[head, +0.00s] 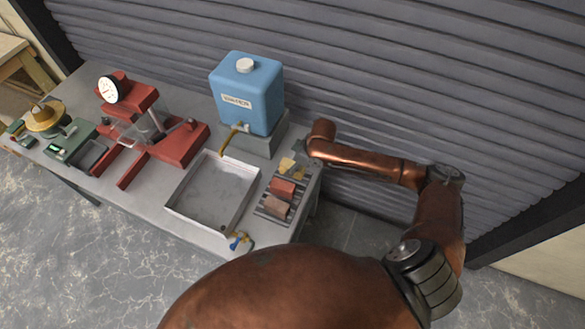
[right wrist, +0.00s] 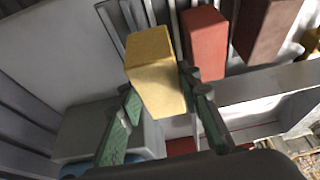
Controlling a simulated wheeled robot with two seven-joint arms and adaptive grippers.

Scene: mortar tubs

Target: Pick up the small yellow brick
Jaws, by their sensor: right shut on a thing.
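The small yellow brick (right wrist: 155,72) is between the two green-padded fingers of my right gripper (right wrist: 161,84) in the right wrist view. The gripper is shut on it, with one finger against each side. In the head view the yellow brick (head: 287,165) shows at the back end of the slatted rack, partly hidden by my right gripper (head: 293,164). I cannot tell whether the brick still touches the rack. My left gripper is not in view.
A red brick (head: 283,188) and a brown brick (head: 276,208) lie on the rack (head: 262,212). An empty grey tray (head: 193,213) is left of it. A blue water container (head: 262,92) stands behind, near the shutter wall. A red press (head: 182,145) stands farther left.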

